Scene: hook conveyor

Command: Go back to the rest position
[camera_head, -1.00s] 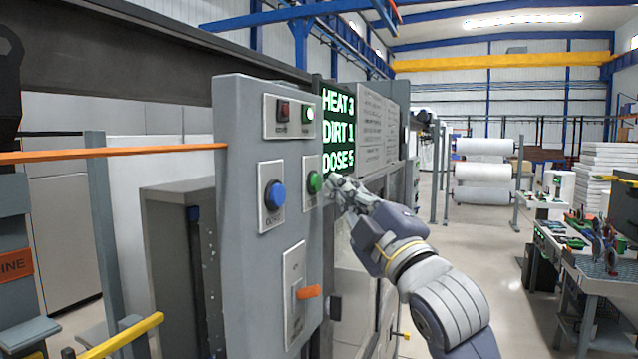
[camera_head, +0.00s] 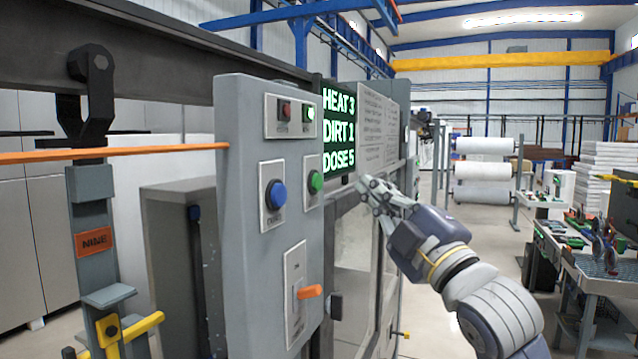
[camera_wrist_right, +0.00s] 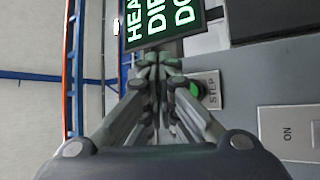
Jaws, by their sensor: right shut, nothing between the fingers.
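My right gripper (camera_head: 368,186) is shut and empty. It hangs in the air to the right of the grey control panel (camera_head: 235,230), apart from the green button (camera_head: 315,182). The right wrist view shows its fingers (camera_wrist_right: 158,75) closed together, with the green button (camera_wrist_right: 194,91) and its STEP label (camera_wrist_right: 212,92) beyond them. My left gripper is in neither view.
A green-lettered display (camera_head: 339,128) reads HEAT 3, DIRT 1, DOSE 5. A hanging carrier marked NINE (camera_head: 95,241) is at the left. A workbench (camera_head: 600,262) stands right, across open floor.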

